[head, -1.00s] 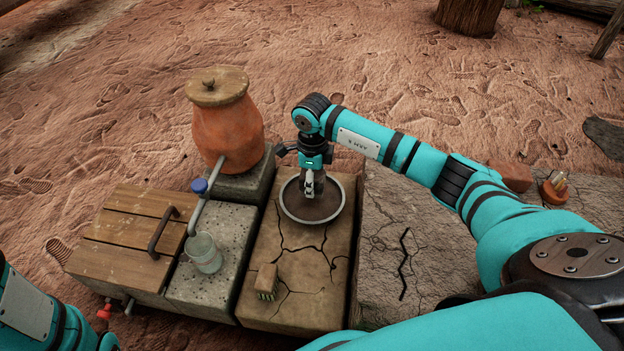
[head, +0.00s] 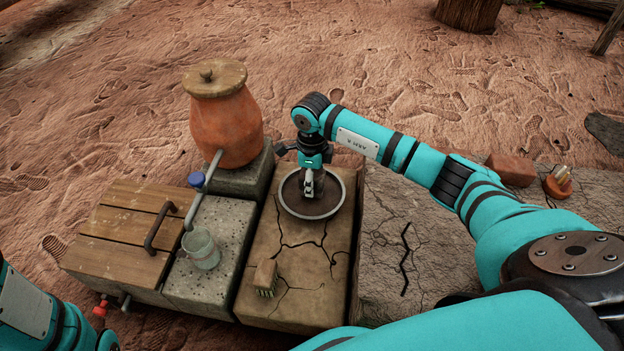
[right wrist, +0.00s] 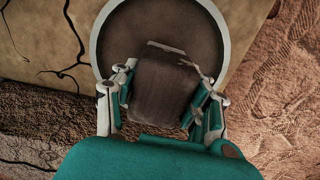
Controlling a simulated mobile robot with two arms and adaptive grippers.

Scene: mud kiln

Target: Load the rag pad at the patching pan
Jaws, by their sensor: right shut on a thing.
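The patching pan (head: 338,202) is a round dish with a pale rim and brown contents, standing on the cracked slab in the head view. My right gripper (head: 312,193) points down into the pan. In the right wrist view, its fingers (right wrist: 165,95) are shut on a dark brown, blocky pad (right wrist: 163,88), which I take to be the rag pad. The pad is over or in the pan (right wrist: 222,22); whether it touches the mud is unclear. My left arm (head: 45,310) shows at the lower left; its gripper is out of view.
A brush (head: 264,275) lies on the slab in front of the pan. To the left are a clay jar (head: 226,130) with a spout, a glass (head: 202,250) and a wooden lid (head: 125,235) with a handle. A cracked block (head: 395,240) stands to the right, with a brick (head: 512,170) behind.

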